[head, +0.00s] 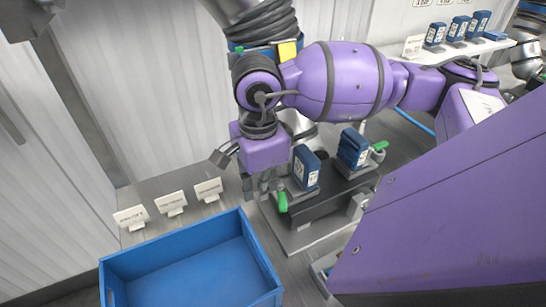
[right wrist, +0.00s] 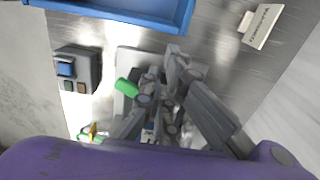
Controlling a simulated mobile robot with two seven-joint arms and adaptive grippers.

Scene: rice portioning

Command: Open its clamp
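Two blue blocks with white labels stand on a grey fixture: the near block (head: 306,168) and the far block (head: 352,149). A clamp with a green handle (head: 282,201) sits at the near block's front; its handle also shows in the right wrist view (right wrist: 127,87). A second green clamp handle (head: 380,146) is beside the far block. My right gripper (head: 262,185) points down just left of the near block, close to the near green handle. In the right wrist view its grey fingers (right wrist: 163,72) appear parted, with the handle outside them. Contact cannot be told. My left gripper is not in view.
An open blue bin (head: 268,268) stands in front of the fixture. Several white label cards stand on the metal table behind the bin, one being the right card (head: 208,190). A grey box with a blue top (right wrist: 78,68) stands beside the fixture. More blue blocks stand on a back shelf (head: 475,48).

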